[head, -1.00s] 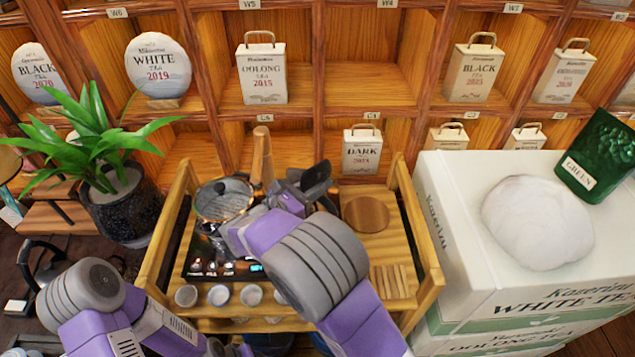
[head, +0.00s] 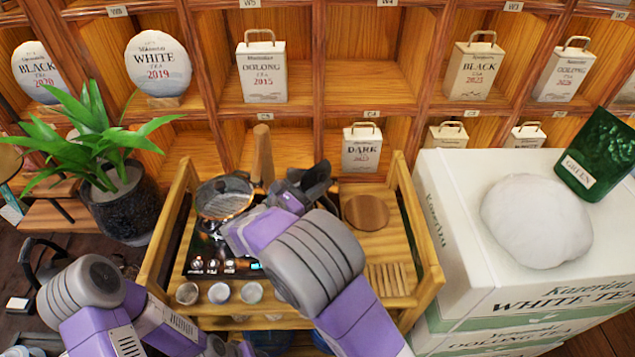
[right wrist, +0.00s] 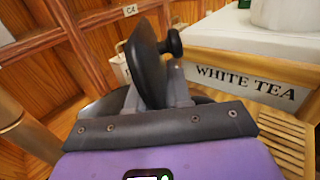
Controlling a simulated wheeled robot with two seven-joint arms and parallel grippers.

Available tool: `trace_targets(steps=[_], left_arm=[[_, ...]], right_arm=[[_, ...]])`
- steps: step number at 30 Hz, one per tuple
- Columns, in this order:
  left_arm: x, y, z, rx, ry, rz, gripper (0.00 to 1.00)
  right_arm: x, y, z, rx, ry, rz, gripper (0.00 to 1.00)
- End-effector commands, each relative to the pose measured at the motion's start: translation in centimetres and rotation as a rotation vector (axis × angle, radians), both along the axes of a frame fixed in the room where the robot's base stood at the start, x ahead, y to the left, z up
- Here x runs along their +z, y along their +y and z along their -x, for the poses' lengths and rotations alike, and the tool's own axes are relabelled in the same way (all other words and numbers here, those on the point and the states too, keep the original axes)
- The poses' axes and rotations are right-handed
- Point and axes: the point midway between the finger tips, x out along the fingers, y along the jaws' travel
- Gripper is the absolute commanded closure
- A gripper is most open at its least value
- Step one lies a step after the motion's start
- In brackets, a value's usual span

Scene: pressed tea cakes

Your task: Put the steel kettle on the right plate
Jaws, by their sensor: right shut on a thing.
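My right gripper (head: 298,190) is over the wooden tea cart and is shut on a black part, which looks like the steel kettle's handle (head: 317,180). In the right wrist view the black part (right wrist: 145,62) stands up between the fingers (right wrist: 165,92), with a round black knob beside it. Grey, smooth surfaces show below the fingers, but most of the kettle body is hidden. A dark stove (head: 200,262) with knobs on its front lies under my right arm. The right plate is hidden. My left gripper is out of view.
A wooden disc (head: 367,212) and a slatted wooden rack (head: 388,280) lie on the cart's right side. Small cups (head: 221,292) line its front. Cart rails (head: 428,235) bound the sides. A white tea carton (head: 455,215) stands at right, a potted plant (head: 122,205) at left.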

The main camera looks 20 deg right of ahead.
Motion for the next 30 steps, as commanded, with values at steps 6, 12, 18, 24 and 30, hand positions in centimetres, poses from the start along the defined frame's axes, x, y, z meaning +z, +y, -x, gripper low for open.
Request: trace_targets(steps=[6, 12, 18, 24, 30], left_arm=[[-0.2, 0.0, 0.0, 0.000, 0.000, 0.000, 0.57], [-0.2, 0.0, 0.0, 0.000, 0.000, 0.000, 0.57], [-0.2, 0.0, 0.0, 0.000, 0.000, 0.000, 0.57], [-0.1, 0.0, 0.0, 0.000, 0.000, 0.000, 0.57], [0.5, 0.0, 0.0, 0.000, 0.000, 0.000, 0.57]], right_arm=[[-0.2, 0.0, 0.0, 0.000, -0.006, 0.001, 1.00], [-0.5, 0.0, 0.0, 0.000, -0.006, 0.001, 0.76], [-0.5, 0.0, 0.0, 0.000, -0.004, 0.000, 0.70], [-0.7, 0.3, 0.2, 0.001, 0.003, -0.001, 0.70], [-0.6, 1.8, 0.8, 0.003, 0.001, 0.000, 0.70]])
